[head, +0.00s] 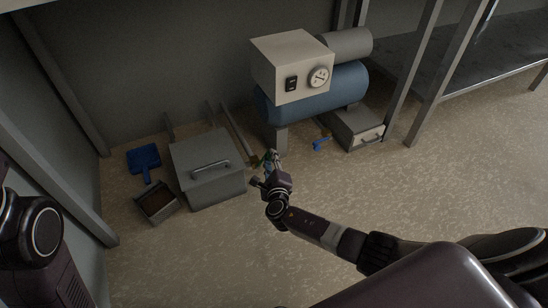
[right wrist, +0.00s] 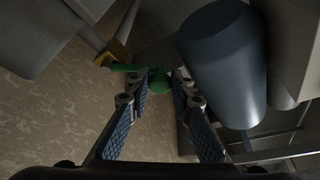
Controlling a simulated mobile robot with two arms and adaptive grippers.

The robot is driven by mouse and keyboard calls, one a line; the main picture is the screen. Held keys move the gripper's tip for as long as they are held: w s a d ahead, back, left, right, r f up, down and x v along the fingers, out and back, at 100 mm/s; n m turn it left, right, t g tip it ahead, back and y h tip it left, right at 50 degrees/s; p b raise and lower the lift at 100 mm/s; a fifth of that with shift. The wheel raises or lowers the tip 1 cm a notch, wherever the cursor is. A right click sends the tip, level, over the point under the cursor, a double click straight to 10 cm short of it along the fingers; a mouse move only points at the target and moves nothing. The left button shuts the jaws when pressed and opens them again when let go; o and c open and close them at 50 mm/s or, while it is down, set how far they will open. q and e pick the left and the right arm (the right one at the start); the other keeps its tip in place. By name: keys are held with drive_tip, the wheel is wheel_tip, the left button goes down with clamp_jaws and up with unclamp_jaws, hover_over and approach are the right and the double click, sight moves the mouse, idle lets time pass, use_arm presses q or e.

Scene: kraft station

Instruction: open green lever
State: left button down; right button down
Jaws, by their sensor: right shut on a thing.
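The green lever (right wrist: 124,67) shows in the right wrist view, with its handle reaching left from a rounded green hub (right wrist: 160,86). In the head view only a small green bit of it (head: 268,155) shows, beside the front leg of the blue compressor tank. My right gripper (right wrist: 162,80) has its blue-padded fingers on either side of the green part near the hub, shut on it. In the head view the right gripper (head: 271,163) is low, in front of the compressor, and hides most of the lever. My left gripper is not in view; only part of that arm shows at the left edge.
The blue tank (head: 320,95) carries a cream box (head: 284,60) with a gauge. A grey lidded box (head: 207,165), a blue dustpan (head: 143,157) and a small open bin (head: 155,201) are to the left. A drawer unit (head: 358,125) is right. Floor in front is clear.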

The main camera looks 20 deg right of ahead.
sight(262, 161)
drive_tip(key=shift+a+r+n+h, duration=0.25)
drive_tip(key=shift+a+n+h, duration=0.15)
drive_tip(key=shift+a+n, duration=0.25)
drive_tip(key=shift+a+r+n+t+h, duration=0.2)
drive_tip(key=shift+a+n+t+h, duration=0.2)
drive_tip(key=shift+a+n+t, duration=0.65)
drive_tip(key=shift+d+n+g, duration=0.1)
drive_tip(key=shift+n+g, duration=0.25)
drive_tip(key=shift+n, duration=0.05)
drive_tip(key=shift+s, duration=0.1)
drive_tip(key=c, duration=1.7)
unclamp_jaws()
drive_tip(key=v, duration=1.2)
